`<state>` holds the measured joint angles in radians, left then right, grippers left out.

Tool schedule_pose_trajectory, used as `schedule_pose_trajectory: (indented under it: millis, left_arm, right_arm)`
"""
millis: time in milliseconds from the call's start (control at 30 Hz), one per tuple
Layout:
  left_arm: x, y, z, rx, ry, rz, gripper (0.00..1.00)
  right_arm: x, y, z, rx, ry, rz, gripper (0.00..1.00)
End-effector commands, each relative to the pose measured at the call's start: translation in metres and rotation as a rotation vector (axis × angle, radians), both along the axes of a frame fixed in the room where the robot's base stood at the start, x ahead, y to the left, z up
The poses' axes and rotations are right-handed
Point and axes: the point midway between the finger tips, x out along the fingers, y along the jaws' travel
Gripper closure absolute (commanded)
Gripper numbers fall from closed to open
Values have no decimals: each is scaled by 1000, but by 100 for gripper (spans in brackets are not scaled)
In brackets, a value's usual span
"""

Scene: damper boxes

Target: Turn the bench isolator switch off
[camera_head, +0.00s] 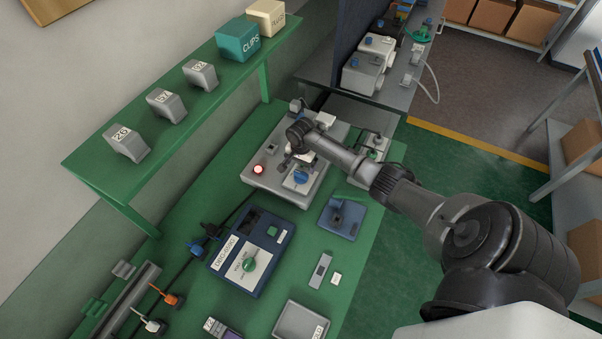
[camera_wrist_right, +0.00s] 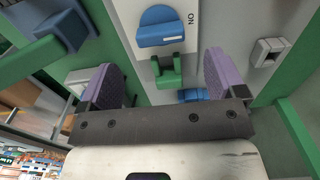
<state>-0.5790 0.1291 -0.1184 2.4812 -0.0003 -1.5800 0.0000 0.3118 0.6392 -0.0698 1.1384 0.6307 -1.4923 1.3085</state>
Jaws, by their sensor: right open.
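The grey switch box (camera_head: 260,181) on the green bench has a lit red lamp (camera_head: 258,169) and a white plate with a blue rotary knob (camera_head: 301,177). In the right wrist view the blue knob (camera_wrist_right: 161,27) is ahead of my fingers, next to the printed word ON. My right gripper (camera_head: 290,160) is over this box, its fingers partly hidden by the wrist. In the wrist view the right gripper (camera_wrist_right: 166,78) has its two purple pads wide apart, with nothing gripped. A green part (camera_wrist_right: 168,72) shows between them, below the knob. My left gripper is not in view.
A blue labelled unit with a green knob (camera_head: 249,265) and a blue plate (camera_head: 341,218) lie nearer on the bench. A green shelf (camera_head: 190,120) with grey boxes runs along the left. Grey units (camera_head: 362,73) stand at the back.

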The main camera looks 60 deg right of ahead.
Motion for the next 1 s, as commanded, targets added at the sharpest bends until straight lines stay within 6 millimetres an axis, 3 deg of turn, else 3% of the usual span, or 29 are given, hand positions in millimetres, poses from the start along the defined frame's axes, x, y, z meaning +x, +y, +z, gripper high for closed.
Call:
schedule_pose_trajectory:
  millis: [200,400,867,1000]
  left_arm:
    - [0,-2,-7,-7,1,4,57]
    - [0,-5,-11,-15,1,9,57]
    - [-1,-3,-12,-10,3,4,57]
    - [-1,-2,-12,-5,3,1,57]
  right_arm:
    - [0,0,-35,0,2,0,11]
    - [0,0,-52,0,0,1,11]
    - [0,0,-58,-1,0,2,11]
    - [0,0,-58,-1,0,2,24]
